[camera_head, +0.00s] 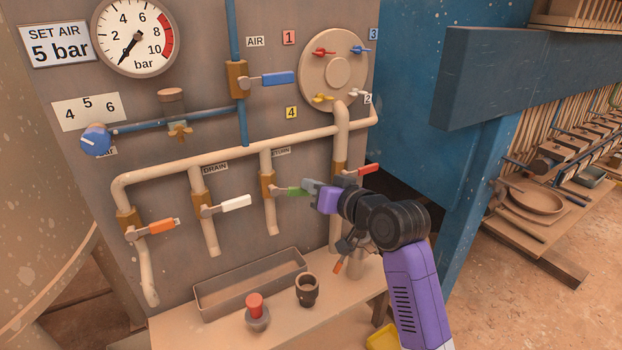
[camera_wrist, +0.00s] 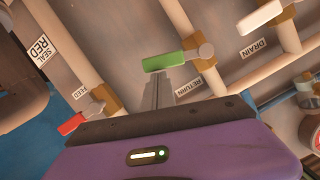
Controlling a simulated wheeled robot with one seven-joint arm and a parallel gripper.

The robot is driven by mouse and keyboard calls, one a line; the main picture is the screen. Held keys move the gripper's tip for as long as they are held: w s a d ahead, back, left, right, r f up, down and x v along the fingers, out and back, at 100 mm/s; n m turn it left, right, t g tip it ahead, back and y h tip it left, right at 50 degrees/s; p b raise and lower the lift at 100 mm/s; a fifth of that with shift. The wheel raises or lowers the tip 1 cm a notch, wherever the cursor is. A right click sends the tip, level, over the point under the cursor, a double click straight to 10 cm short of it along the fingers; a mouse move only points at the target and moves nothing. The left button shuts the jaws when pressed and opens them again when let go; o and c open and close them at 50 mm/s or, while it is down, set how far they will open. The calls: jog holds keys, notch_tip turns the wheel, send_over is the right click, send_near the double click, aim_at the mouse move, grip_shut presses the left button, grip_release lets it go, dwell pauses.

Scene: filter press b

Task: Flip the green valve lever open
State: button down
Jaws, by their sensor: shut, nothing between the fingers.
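The green valve lever (camera_head: 292,191) sits on the vertical pipe by the RETURN label and points sideways, across that pipe. In the wrist view the lever (camera_wrist: 163,61) lies just beyond my fingertips, its pivot on the right over a brass valve body. My gripper (camera_head: 308,186) reaches in from the right and covers the lever's free end in the head view. In the wrist view the fingers of my gripper (camera_wrist: 158,85) are together and empty, their tips at the lever's edge. I cannot tell whether they touch it.
A white lever (camera_head: 236,203) at DRAIN and an orange lever (camera_head: 162,226) are to the left. A red lever (camera_head: 368,170) is close on the right, behind my wrist. A tray (camera_head: 250,283), a red-topped button (camera_head: 256,308) and a dark cup (camera_head: 307,290) stand below.

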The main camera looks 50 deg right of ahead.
jog(key=f+m, duration=0.1)
jog(key=f+m+y, duration=0.1)
jog(key=m, duration=0.1)
jog(key=shift+a+f, duration=0.2)
jog(key=shift+f, duration=0.2)
jog(key=w+a+f+m+t+y, duration=0.1)
jog(key=a+f+m+t, duration=0.2)
jog(key=m, duration=0.6)
jog(key=shift+w+a+f+b, duration=0.2)
jog(key=shift+a+f+b, duration=0.2)
jog(key=shift+a+f, duration=0.5)
jog(key=shift+f+m, duration=0.15)
jog(key=shift+m, duration=0.15)
jog(key=shift+d, duration=0.1)
